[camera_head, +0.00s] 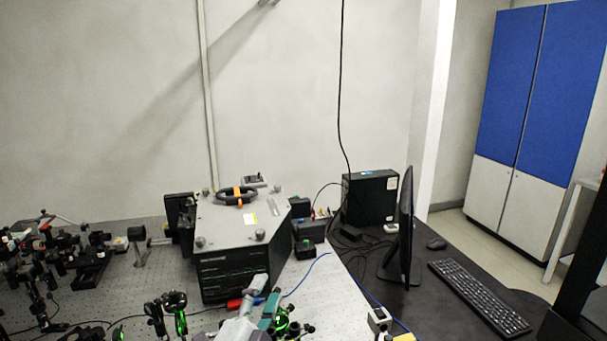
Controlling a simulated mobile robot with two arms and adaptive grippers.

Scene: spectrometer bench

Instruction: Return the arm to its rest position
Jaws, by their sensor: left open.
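My left gripper (265,292) shows at the bottom centre, pointing up into the picture in front of the large grey-and-black spectrometer box (245,222). It is open, and I see nothing held between its fingers. Whether it touches anything cannot be told from this view. My right gripper is not in view.
Optics crowd the left of the perforated bench (120,285), and green-lit mounts (168,310) stand near my gripper. A blue cable (305,273) crosses the bench. A monitor (401,235), keyboard (478,294) and black computer case (370,199) stand on the dark desk at right.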

